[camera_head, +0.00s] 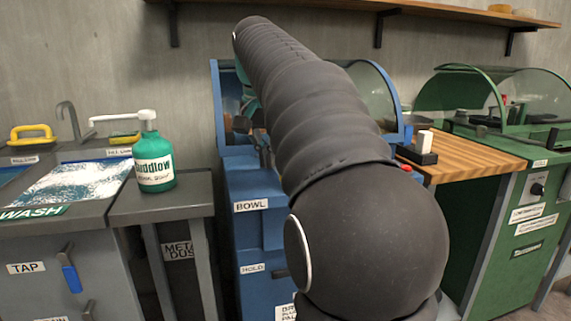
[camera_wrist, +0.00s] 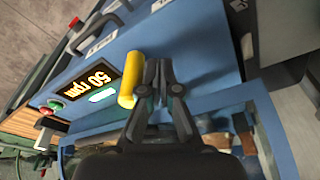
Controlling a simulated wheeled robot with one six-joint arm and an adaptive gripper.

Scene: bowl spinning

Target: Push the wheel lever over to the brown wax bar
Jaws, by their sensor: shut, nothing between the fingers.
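My gripper (camera_wrist: 158,68) is shut and empty in the wrist view, over the blue machine's top panel. A yellow cylindrical handle (camera_wrist: 130,79), which looks like the wheel lever's grip, lies just left of the fingers. It appears to be touching or almost touching them; I cannot tell which. A brown block (camera_wrist: 217,145), possibly the brown wax bar, shows at the lower right inside the machine, partly hidden by my gripper body.
A display (camera_wrist: 93,82) reads 50 rpm, with a green button (camera_wrist: 55,104) and a red button (camera_wrist: 48,122) nearby. A green soap bottle (camera_head: 153,160) stands left of the blue machine. A wooden top (camera_head: 470,155) and a green machine (camera_head: 520,210) stand right.

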